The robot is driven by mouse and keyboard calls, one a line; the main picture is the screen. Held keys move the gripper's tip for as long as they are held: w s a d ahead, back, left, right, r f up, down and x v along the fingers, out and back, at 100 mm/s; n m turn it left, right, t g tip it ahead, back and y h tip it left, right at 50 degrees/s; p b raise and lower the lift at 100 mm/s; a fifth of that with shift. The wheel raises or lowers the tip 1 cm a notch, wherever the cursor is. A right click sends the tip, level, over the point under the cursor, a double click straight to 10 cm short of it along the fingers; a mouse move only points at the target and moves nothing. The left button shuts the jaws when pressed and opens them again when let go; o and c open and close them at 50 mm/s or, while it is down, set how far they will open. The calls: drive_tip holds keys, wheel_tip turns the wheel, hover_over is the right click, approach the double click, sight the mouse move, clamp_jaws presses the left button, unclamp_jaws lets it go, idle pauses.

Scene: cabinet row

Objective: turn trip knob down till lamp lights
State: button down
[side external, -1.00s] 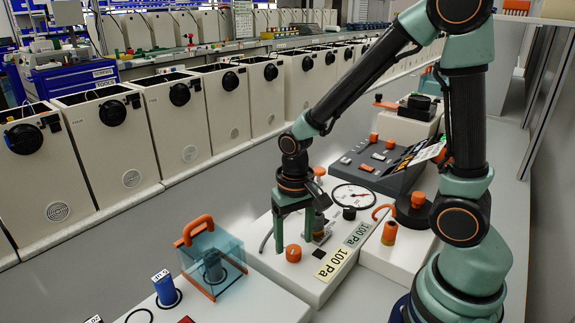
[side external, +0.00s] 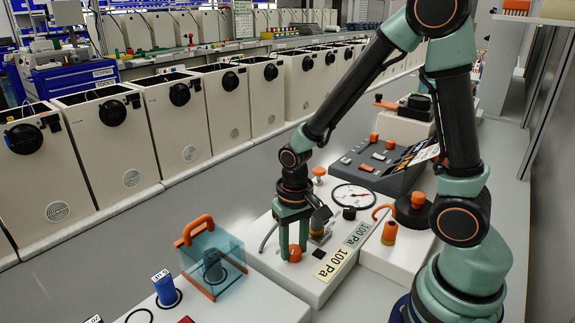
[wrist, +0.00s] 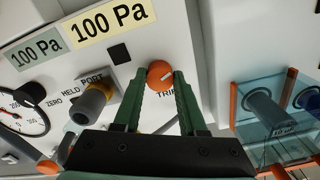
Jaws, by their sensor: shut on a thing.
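The orange trip knob (wrist: 160,74) has a pale pointer line and sits above the partly covered word TRIP in the wrist view. It also shows at the front of the white panel (side external: 262,262) in the side view. My gripper (side external: 294,250) reaches down from above, with its green fingers on both sides of the knob and shut on it. A small dark unlit square (wrist: 119,54) lies beside the knob; it may be the lamp, but I cannot tell for sure.
A port fitting (wrist: 92,100) stands close to one finger. A round gauge (side external: 353,197), a black knob (side external: 349,213) and 100 Pa labels (side external: 334,264) are on the same panel. A clear blue cover with an orange handle (side external: 197,230) stands at the left.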

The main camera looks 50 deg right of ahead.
drive_tip(key=shift+n, duration=0.8)
drive_tip(key=shift+c, duration=2.3)
unclamp_jaws()
wheel_tip(320, 180, up, 12)
drive_tip(key=shift+r, duration=0.15)
wheel_tip(320, 180, up, 6)
drive_tip(key=n+t, duration=0.2)
drive_tip(key=t, duration=0.3)
hover_over(294, 250)
drive_tip(key=s+d, duration=0.2)
drive_tip(key=shift+s+r+n+t, duration=0.15)
drive_tip(key=shift+r+n+t, duration=0.15)
drive_tip(key=shift+r+n, duration=0.1)
